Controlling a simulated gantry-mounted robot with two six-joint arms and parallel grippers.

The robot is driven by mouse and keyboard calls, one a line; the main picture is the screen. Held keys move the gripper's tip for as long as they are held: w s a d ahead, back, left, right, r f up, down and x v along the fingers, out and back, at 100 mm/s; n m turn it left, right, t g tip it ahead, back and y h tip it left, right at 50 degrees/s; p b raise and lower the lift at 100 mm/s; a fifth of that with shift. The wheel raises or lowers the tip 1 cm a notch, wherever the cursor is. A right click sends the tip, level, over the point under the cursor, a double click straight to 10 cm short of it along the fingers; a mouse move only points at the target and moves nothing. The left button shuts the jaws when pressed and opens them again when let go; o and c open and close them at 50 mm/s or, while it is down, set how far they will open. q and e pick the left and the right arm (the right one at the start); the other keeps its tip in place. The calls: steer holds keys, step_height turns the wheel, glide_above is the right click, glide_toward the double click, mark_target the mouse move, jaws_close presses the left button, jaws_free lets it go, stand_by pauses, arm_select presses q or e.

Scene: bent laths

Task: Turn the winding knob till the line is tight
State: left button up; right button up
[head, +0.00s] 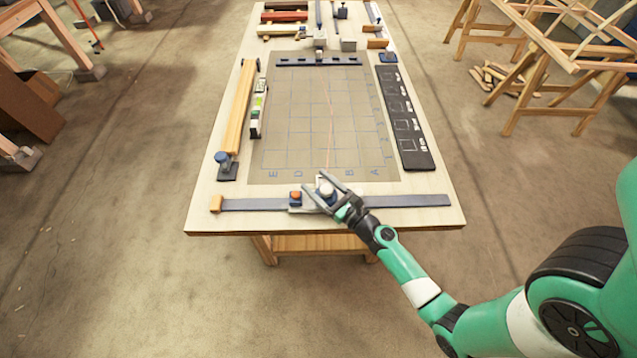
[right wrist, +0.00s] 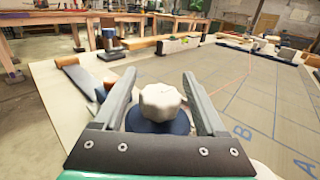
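The winding knob (head: 327,189) is pale and faceted on a dark blue base, near the table's front edge. In the right wrist view the knob (right wrist: 161,102) stands between the two fingers of my right gripper (right wrist: 160,74). Gaps show on both sides of it, so the gripper is open around the knob. In the head view my right gripper (head: 314,181) reaches over the knob from the lower right. The thin reddish line (head: 331,120) runs down the gridded mat toward the knob and looks slightly wavy. My left gripper is out of view.
A grey bar (head: 405,201) with an orange-buttoned block (head: 295,198) lies along the front edge. A level (head: 258,108) and wooden strip (head: 240,105) lie left of the mat (head: 285,150). A dark board (head: 405,125) lies to its right. Laths and blocks crowd the far end.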

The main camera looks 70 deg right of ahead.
jaws_close()
